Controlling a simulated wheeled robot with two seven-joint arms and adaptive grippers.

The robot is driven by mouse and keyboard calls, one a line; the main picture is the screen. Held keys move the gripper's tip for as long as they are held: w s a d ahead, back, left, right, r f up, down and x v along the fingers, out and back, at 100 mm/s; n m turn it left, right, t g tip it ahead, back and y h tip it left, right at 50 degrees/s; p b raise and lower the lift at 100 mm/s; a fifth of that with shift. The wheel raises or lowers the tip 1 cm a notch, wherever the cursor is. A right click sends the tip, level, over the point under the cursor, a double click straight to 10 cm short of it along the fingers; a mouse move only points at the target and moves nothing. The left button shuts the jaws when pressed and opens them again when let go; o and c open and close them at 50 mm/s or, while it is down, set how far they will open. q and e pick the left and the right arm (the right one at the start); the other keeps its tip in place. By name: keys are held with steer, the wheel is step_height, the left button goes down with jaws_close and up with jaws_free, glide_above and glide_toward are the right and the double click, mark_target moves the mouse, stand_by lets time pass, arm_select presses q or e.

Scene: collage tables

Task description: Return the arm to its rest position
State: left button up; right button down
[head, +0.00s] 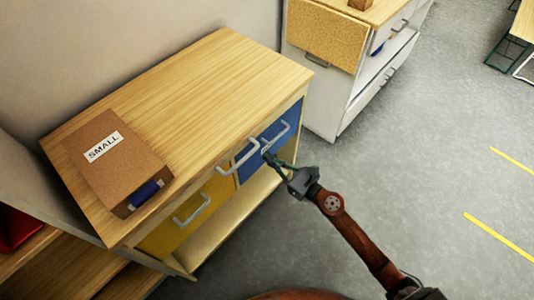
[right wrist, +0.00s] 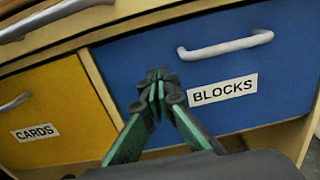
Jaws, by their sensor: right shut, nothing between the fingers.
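My right gripper (head: 267,154) is shut and empty, in front of the blue drawer (head: 250,160) of a wood-topped cabinet. In the right wrist view its green and dark fingers (right wrist: 158,80) meet in front of the blue drawer front (right wrist: 135,55), left of the "BLOCKS" label (right wrist: 222,90). The drawer's pale handle (right wrist: 226,45) is above and to the right of the fingertips, apart from them in that view. I cannot tell whether the fingertips touch the drawer front. My right arm (head: 355,233) reaches in from the lower right. My left gripper is not in view.
A yellow drawer (right wrist: 40,105) labelled "CARDS" is beside the blue one. A brown box (head: 118,165) labelled "SMALL" lies on the cabinet top (head: 200,90). A white cabinet (head: 318,85) stands behind. The grey floor (head: 420,160) to the right is clear.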

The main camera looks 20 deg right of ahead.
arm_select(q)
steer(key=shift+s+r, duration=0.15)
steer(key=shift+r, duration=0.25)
arm_select(e)
steer(key=v, duration=0.9)
steer(key=shift+s, duration=0.3)
